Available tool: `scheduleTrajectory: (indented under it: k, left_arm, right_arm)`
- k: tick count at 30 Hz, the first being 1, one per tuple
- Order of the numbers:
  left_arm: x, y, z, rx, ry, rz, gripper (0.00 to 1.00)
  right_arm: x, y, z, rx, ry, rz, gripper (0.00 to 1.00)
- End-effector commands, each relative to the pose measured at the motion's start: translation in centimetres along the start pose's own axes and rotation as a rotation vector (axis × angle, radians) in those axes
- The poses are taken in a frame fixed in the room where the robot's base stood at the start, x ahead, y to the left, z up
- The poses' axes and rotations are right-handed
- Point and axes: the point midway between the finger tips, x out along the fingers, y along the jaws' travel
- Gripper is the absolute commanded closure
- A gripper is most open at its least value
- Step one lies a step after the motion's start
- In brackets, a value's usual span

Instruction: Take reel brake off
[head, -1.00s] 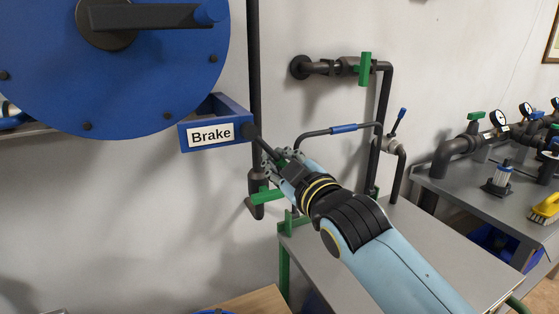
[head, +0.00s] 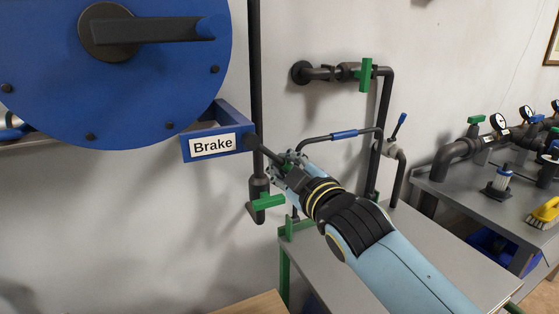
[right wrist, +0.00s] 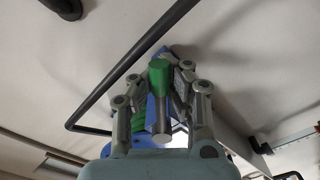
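The blue reel (head: 110,85) with its dark crank (head: 150,29) is at the upper left of the head view. Below its right edge is a blue bracket with a white "Brake" label (head: 213,146). A dark brake lever (head: 264,151) slants down to the right from the bracket's right end. My right gripper (head: 283,166) is at the lever's outer end. In the right wrist view the lever's green and grey end (right wrist: 160,75) stands between my right gripper's fingers (right wrist: 167,80), which close in on it from both sides. My left gripper is out of view.
A dark vertical pipe (head: 257,80) with a green valve handle (head: 268,202) runs close beside the lever. Wall pipes with another green handle (head: 365,75) are to the right. A grey bench (head: 400,255) lies under my right arm.

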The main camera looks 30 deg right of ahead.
Motion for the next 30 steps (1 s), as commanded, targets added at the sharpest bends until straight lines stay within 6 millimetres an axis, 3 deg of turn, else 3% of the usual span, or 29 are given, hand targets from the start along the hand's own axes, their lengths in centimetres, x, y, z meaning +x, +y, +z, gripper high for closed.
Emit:
scheduleTrajectory:
  k: [12,30]
  left_arm:
    - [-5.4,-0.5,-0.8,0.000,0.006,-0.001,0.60]
    - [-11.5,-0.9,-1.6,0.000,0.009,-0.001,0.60]
  right_arm:
    - [-0.2,3.1,-0.5,-0.384,-0.011,-0.012,1.00]
    - [-0.2,6.7,-2.9,-0.924,-0.008,-0.015,1.00]
